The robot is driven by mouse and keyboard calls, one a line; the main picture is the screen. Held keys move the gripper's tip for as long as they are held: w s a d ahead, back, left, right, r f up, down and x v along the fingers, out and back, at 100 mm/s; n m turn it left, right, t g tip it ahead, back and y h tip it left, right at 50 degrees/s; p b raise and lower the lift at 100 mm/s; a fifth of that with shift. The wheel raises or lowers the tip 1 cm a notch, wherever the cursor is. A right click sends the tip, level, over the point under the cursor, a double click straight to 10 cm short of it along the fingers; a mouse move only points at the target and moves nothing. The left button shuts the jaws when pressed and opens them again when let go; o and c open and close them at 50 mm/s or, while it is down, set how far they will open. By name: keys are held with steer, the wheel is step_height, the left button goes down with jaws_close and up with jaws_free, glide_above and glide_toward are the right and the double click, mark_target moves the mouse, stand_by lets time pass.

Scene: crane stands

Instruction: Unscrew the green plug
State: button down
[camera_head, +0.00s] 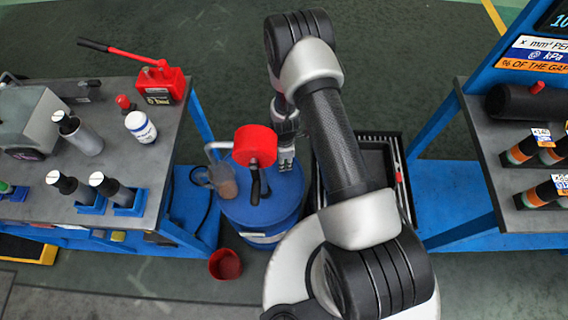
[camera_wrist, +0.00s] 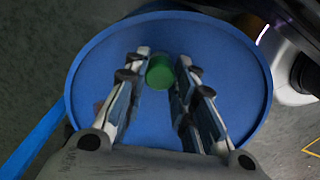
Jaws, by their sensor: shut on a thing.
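The green plug (camera_wrist: 160,72) sits on the top of the blue drum (camera_wrist: 215,50), near the middle of the wrist view. My gripper (camera_wrist: 161,60) reaches down over the drum top, with one finger on each side of the plug, and is shut on it. In the head view the gripper (camera_head: 287,161) is at the far right part of the blue drum (camera_head: 262,216), beside the red pump head (camera_head: 255,146). The plug is hidden in the head view.
A clear jug (camera_head: 222,180) stands on the drum's left side. A red cup (camera_head: 225,264) is on the floor in front. A left bench (camera_head: 110,165) holds bottles and a red hand pump (camera_head: 160,84). A right bench (camera_head: 485,130) holds several cylinders.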

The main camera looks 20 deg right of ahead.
stand_by(0.3)
steer(key=n, duration=0.5)
steer(key=shift+r+n, duration=0.1)
steer(key=shift+n, duration=0.3)
steer(key=n, duration=0.4)
steer(key=shift+w+n, duration=0.1)
steer(key=shift+n, duration=0.3)
steer(key=c, duration=1.2)
jaws_free()
steer(key=shift+c, duration=0.2)
steer(key=shift+c, duration=0.9)
